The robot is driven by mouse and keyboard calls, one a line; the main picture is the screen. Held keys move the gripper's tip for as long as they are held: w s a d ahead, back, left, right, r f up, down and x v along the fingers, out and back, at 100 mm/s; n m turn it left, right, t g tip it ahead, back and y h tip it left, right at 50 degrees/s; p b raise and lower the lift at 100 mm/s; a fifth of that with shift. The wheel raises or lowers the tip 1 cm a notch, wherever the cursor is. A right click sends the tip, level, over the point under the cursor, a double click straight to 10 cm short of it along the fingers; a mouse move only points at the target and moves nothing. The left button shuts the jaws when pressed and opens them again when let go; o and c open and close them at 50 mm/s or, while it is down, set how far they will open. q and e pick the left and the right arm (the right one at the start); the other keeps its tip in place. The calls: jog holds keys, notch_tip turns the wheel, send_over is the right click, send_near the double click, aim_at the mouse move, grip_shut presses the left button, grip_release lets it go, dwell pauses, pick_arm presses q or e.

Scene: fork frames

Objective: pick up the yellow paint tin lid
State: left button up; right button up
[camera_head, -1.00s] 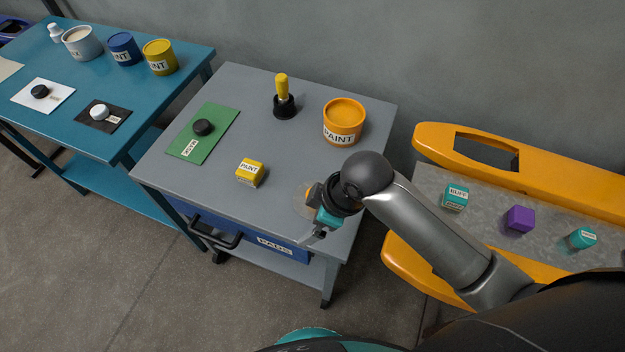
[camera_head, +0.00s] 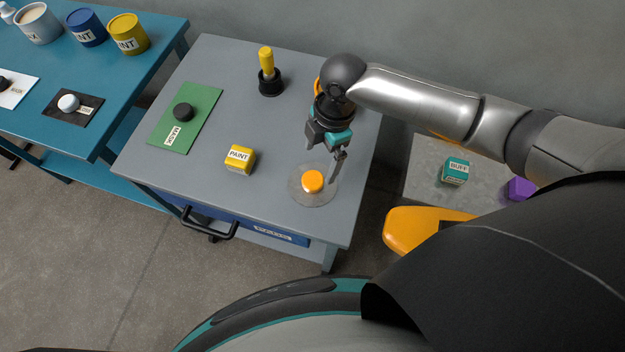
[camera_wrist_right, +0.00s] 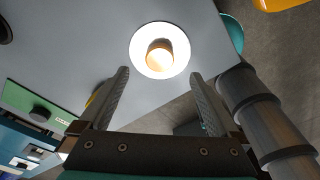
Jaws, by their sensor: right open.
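A pale, see-through round disc (camera_head: 297,198) with an orange-yellow knob (camera_head: 312,182) lies near the front right corner of the grey table. It looks like a lid, and in the right wrist view the disc (camera_wrist_right: 139,62) looks bright white around its knob (camera_wrist_right: 159,54). My right gripper (camera_head: 323,164) is open and empty, just behind the knob, pointing down toward it. In the wrist view its fingers (camera_wrist_right: 159,74) stand apart with the knob beyond the gap. A yellow tin (camera_head: 128,35) stands on the blue table. My left gripper is not in view.
On the grey table (camera_head: 225,75) are a yellow PAINT block (camera_head: 240,159), a green mat (camera_head: 200,105) with a black knob (camera_head: 183,112), and a yellow-handled stamp (camera_head: 267,75). An orange tin (camera_head: 318,84) is mostly hidden behind my arm. A teal block (camera_head: 455,171) lies at right.

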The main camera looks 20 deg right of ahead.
aim_at(313, 179)
jog(key=f, duration=0.2)
jog(key=a+f, duration=0.1)
jog(key=f, duration=0.2)
jog(key=f+b, duration=0.1)
jog(key=f, duration=0.2)
jog(key=shift+s+a+f, duration=0.1)
jog(key=shift+s+a, duration=0.1)
jog(key=shift+a, duration=0.1)
jog(key=shift+c, duration=0.4)
jog(key=c, duration=1.3)
jog(key=shift+c, duration=0.4)
jog(key=shift+r, duration=0.2)
